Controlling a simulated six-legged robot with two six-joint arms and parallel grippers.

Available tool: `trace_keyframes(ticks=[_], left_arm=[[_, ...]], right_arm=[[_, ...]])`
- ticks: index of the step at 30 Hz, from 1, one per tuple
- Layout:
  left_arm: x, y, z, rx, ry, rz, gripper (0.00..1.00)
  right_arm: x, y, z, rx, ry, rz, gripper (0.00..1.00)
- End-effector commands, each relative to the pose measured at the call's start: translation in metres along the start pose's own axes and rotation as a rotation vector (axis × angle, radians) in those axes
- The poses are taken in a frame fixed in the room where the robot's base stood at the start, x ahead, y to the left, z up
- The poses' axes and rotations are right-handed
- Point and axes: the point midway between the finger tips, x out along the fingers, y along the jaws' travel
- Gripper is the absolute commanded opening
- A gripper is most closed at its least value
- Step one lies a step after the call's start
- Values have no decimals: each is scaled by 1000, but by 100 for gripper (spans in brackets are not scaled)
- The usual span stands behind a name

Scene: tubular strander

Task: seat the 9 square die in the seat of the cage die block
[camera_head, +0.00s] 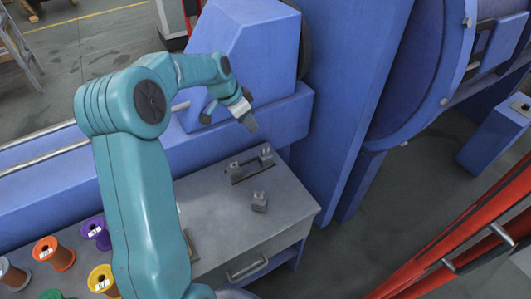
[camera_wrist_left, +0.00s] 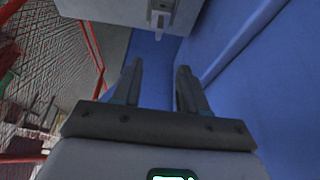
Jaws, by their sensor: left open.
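My left gripper (camera_head: 251,125) hangs in the air above the back of the grey bench, in front of the blue machine housing. In the left wrist view its two fingers (camera_wrist_left: 160,85) stand apart with nothing between them. A small grey block (camera_head: 259,202) sits alone on the bench top, below and slightly right of the gripper; it may be the square die, but no marking is readable. Behind it, a dark grey fixture with two upright blocks (camera_head: 250,166) stands near the back edge; it may be the cage die block. Its seat cannot be made out.
The grey bench (camera_head: 225,222) has a drawer handle (camera_head: 248,266) at its front. Several coloured spools, including an orange one (camera_head: 54,254), stand at lower left. The blue machine (camera_head: 245,55) rises behind. Red rails (camera_head: 455,240) run at lower right. The bench around the small block is clear.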

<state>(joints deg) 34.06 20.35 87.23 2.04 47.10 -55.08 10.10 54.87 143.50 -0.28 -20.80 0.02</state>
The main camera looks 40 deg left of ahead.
Motion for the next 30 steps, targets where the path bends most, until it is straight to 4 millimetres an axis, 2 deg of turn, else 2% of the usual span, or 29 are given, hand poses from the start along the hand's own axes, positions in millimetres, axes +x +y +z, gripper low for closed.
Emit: trace_keyframes(ticks=[6, 12, 19, 26, 30], left_arm=[[52, 6, 2, 0, -4, 7, 43], [89, 6, 1, 0, -2, 4, 43], [108, 4, -1, 0, -2, 3, 43], [145, 3, -1, 0, -2, 3, 43], [153, 2, -1, 0, -1, 1, 43]], right_arm=[[-2, -1, 0, 0, 0, 0, 43], [-4, -2, 0, 0, 0, 0, 43], [-7, -3, 0, 0, 0, 0, 43], [-14, -5, 0, 0, 0, 0, 43], [-14, -5, 0, 0, 0, 0, 43]])
